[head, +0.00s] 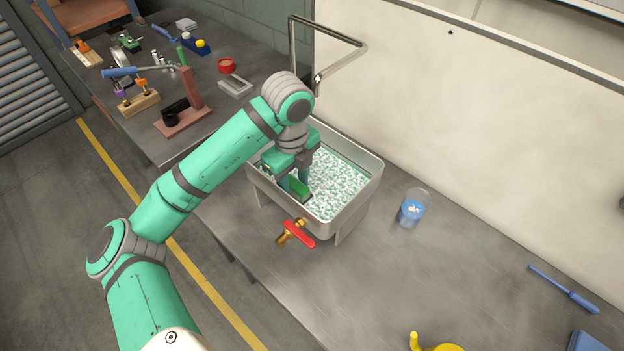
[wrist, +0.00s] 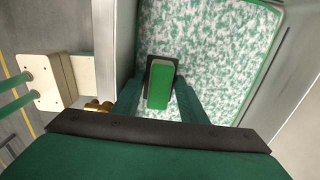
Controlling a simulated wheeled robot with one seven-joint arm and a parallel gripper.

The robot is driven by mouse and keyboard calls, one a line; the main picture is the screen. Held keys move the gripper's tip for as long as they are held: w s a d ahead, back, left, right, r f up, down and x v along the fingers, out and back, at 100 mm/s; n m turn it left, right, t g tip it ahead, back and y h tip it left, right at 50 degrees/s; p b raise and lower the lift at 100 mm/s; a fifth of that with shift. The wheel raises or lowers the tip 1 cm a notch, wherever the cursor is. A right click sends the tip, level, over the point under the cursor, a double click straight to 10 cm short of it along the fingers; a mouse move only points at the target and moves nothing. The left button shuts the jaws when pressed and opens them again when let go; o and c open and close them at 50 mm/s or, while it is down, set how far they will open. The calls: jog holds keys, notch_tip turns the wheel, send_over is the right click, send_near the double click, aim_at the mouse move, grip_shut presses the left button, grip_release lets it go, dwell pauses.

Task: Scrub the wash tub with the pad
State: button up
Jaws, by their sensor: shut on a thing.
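The wash tub (head: 374,178) is a light grey basin on the bench, with a mottled green and white floor; its wall also shows in the wrist view (wrist: 302,50). My gripper (head: 293,183) reaches down inside the tub near its left front side. It is shut on the pad (head: 300,188), a green block with a dark edge. In the wrist view the pad (wrist: 160,85) sits between my two green fingers (wrist: 158,100), over the mottled floor. I cannot tell whether the pad touches the floor. My arm hides the tub's back left corner.
A red-handled brass tap (head: 296,234) sticks out from the tub's front. A bent metal pipe (head: 340,38) stands behind it. A clear cup of blue liquid (head: 412,207) is to the right, a blue tool (head: 565,289) farther right. Several tools and fixtures crowd the bench's far left.

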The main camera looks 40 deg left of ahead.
aim_at(307, 201)
jog(key=shift+a, duration=0.25)
jog(key=shift+s+d+f, duration=0.1)
jog(key=shift+s+d, duration=0.1)
jog(key=shift+d, duration=2.05)
jog(key=shift+s+d, duration=0.15)
jog(key=shift+d, duration=2.1)
jog(key=shift+w+a, duration=0.2)
jog(key=shift+a, duration=2.05)
jog(key=shift+w+a, duration=0.15)
jog(key=shift+a, duration=2.1)
jog(key=shift+s+d+r, duration=0.1)
jog(key=shift+d+r, duration=0.1)
jog(key=shift+d, duration=0.55)
jog(key=shift+d+r, duration=0.25)
jog(key=shift+d, duration=0.5)
jog(key=shift+s+d+r, duration=0.1)
jog(key=shift+d+r, duration=0.1)
jog(key=shift+d, duration=0.55)
notch_tip(307, 201, up, 14)
jog(key=shift+f, duration=0.2)
jog(key=shift+w, duration=0.1)
